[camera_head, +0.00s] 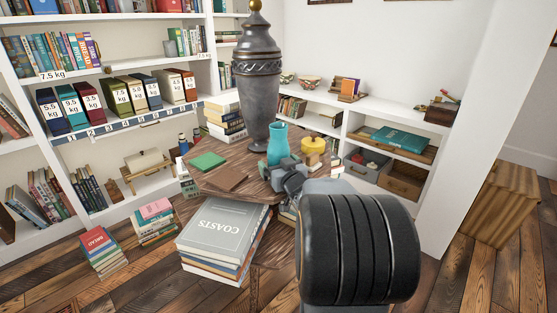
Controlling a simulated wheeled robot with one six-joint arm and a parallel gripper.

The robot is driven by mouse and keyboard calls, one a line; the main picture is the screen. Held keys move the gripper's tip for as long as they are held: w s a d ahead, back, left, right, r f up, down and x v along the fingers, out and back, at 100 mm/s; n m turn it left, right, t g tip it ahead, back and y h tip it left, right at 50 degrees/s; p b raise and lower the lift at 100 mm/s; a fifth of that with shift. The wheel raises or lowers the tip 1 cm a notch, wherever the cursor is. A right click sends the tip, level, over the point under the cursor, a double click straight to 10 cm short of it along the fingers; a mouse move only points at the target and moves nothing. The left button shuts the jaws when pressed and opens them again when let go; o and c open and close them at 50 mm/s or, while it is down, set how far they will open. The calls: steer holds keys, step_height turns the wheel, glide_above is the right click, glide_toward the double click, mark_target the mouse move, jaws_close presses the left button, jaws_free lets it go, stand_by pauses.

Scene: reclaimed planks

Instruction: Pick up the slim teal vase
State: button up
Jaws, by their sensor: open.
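The slim teal vase (277,143) stands upright on the wooden table (229,176), just right of the foot of a tall dark urn. My gripper (283,170) is directly in front of the vase, low near the tabletop, and hides its lower part. The gripper is open. Its fingers are small and partly hidden here, so I cannot tell whether the vase is between them or just behind them.
The tall dark urn (257,85) stands close behind the vase. A yellow pot (313,145) is just right of it. A green book (207,161) and a brown book (224,178) lie left. A book stack (223,228) stands before the table.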

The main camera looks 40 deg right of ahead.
steer(key=shift+c, duration=0.5)
steer(key=c, duration=1.1)
steer(key=shift+r, duration=0.15)
